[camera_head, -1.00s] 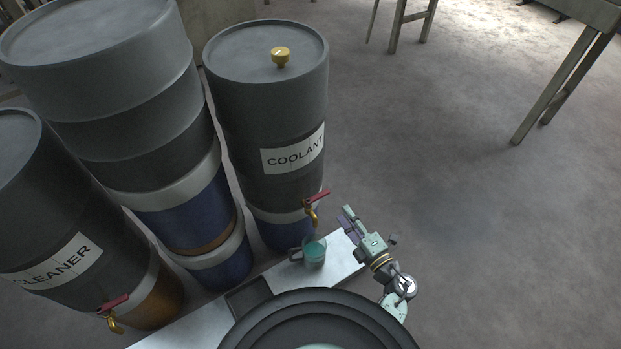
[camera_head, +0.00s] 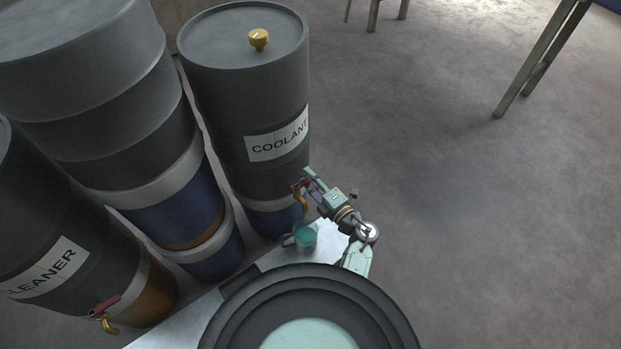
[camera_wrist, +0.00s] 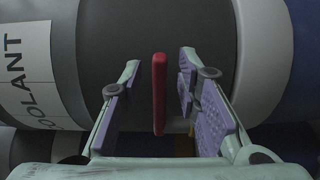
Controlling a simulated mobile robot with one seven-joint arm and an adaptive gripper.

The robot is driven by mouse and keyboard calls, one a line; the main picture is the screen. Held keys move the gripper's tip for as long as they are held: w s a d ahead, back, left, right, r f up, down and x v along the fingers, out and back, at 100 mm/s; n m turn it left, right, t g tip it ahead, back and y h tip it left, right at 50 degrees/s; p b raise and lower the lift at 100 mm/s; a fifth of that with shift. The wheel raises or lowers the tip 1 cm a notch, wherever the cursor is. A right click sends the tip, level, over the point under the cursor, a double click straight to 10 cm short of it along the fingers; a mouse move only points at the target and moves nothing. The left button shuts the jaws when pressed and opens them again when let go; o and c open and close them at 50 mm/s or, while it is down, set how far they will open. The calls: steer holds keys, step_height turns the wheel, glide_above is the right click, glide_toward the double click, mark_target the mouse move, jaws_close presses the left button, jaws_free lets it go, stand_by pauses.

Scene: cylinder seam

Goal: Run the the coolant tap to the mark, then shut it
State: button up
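The coolant drum (camera_head: 246,95) is dark grey with a white COOLANT label and a yellow knob (camera_head: 258,38) on top. Its tap has a red handle (camera_wrist: 159,92) and a brass spout (camera_head: 301,197). A clear mug (camera_head: 305,238) with teal liquid stands below the spout; its mark cannot be made out. My gripper (camera_wrist: 158,100) is open, with the red handle between its purple-padded fingers and a gap on each side. In the head view my gripper (camera_head: 305,181) is at the tap and hides part of the handle.
Open floor lies to the right.

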steer(key=shift+w, duration=0.1)
steer(key=shift+c, duration=0.5)
jaws_close()
stand_by(0.4)
